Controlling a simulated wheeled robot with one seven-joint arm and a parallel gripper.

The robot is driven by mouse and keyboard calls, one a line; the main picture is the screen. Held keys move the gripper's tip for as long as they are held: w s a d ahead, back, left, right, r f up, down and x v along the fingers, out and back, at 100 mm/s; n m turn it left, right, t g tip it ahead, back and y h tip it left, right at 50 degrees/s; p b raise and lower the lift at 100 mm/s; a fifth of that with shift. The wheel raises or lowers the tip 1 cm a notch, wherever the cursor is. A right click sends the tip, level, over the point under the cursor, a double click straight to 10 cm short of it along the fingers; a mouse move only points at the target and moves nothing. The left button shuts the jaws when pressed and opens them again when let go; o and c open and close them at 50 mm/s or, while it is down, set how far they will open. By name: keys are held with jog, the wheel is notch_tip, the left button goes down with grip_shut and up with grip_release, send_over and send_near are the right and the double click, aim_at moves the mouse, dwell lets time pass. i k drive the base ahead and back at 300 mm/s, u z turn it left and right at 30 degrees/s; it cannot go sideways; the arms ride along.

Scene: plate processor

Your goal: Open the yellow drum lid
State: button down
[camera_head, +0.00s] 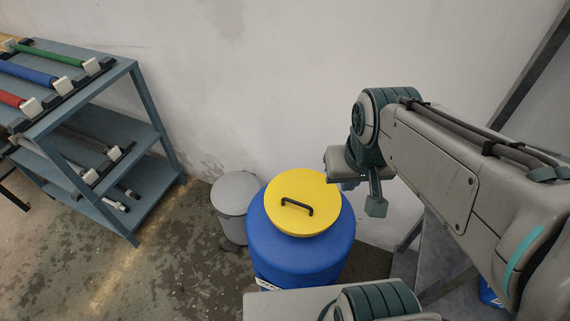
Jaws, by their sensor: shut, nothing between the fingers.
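The yellow drum lid (318,212) lies on top of the blue drum (290,255) in the lower middle of the head view. It is a round disc with a dark bar handle (296,206) across its top, and it looks flat and seated. My gripper (376,207) is at the right of the lid, hanging from my arm's wrist. It is shut and empty, apart from the handle. I cannot tell its exact height over the drum rim.
A grey bin (235,193) with a round lid stands directly left of the drum. A blue metal rack (148,105) with coloured rollers stands at the left. The wall (240,60) is close behind.

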aim_at(303, 195)
jog(key=u, duration=0.5)
jog(key=k, duration=1.25)
jog(key=u, duration=0.45)
jog(key=i, duration=0.8)
jog(key=z, duration=0.15)
